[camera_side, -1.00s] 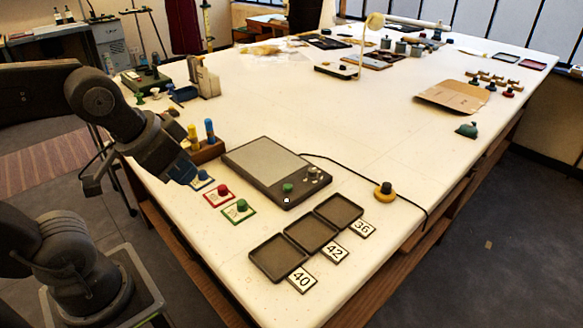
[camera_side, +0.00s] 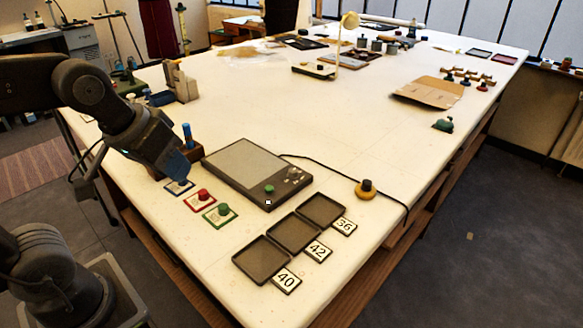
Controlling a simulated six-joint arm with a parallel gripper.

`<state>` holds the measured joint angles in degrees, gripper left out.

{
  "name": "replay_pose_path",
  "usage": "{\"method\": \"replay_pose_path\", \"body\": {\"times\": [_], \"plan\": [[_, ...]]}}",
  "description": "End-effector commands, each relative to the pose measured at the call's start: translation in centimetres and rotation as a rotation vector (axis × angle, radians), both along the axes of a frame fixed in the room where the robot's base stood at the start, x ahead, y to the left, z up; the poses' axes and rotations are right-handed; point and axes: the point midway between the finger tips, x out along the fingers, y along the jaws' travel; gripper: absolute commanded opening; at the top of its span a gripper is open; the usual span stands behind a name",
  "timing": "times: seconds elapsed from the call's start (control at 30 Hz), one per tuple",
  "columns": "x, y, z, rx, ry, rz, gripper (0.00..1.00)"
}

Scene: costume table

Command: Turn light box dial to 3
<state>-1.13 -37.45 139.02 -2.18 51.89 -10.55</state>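The light box (camera_side: 245,165) lies flat on the near part of the white table, a dark slab with a pale panel. A green knob (camera_side: 269,189) stands on its front edge strip, with a small white mark just below it. Dial numbers are too small to read. My gripper (camera_side: 178,170) is at the left of the light box, above or in front of the blue-edged card (camera_side: 179,187), apart from the green knob. Its fingers cannot be made out, and I see nothing held.
Red (camera_side: 202,196) and green (camera_side: 221,212) knobs on cards lie left of the light box. Three dark trays (camera_side: 262,258) with number cards lie in front. A black cable (camera_side: 340,163) runs right past a yellow-based black knob (camera_side: 366,190).

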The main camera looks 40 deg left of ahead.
Motion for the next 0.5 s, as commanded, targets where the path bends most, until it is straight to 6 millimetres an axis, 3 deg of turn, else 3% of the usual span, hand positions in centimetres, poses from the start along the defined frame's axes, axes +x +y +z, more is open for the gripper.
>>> {"method": "replay_pose_path", "body": {"times": [0.27, 0.5], "plan": [[9.5, 0.7, 1.5, -0.409, 0.146, 0.723, 0.51], [18.3, 2.6, -0.1, -0.723, 0.295, 1.403, 0.51]]}}
